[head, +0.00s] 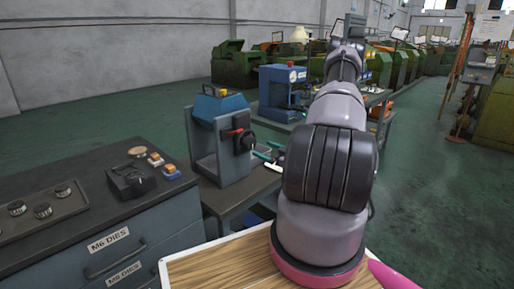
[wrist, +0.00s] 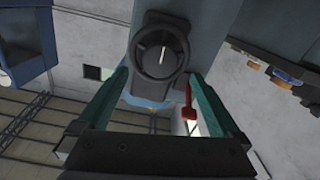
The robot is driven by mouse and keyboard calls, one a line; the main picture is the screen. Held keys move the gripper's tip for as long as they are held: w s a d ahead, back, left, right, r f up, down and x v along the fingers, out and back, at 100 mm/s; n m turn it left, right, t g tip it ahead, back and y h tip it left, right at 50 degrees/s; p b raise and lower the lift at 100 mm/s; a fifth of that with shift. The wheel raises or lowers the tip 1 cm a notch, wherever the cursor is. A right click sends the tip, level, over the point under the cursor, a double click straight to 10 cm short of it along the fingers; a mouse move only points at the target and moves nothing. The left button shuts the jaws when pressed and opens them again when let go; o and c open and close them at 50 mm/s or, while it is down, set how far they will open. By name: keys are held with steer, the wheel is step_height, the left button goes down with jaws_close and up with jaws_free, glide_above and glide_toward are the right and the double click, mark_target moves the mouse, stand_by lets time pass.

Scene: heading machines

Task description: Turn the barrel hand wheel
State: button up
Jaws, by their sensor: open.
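A round black hand wheel (head: 243,141) sits on the side of a grey machine with a blue top, on the bench left of my arm. In the wrist view the wheel (wrist: 163,50) faces the camera, with a short white mark pointing almost straight up on its hub. My gripper (wrist: 158,75) is open, its two teal fingers apart on either side below the wheel.
A red lever (head: 235,132) sticks out by the wheel; it also shows close to the right finger in the wrist view (wrist: 188,100). A dark die cabinet (head: 95,225) stands at the left front. Another blue machine (head: 281,90) is behind. The green floor at right is open.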

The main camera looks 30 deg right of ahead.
steer(key=shift+v, duration=1.55)
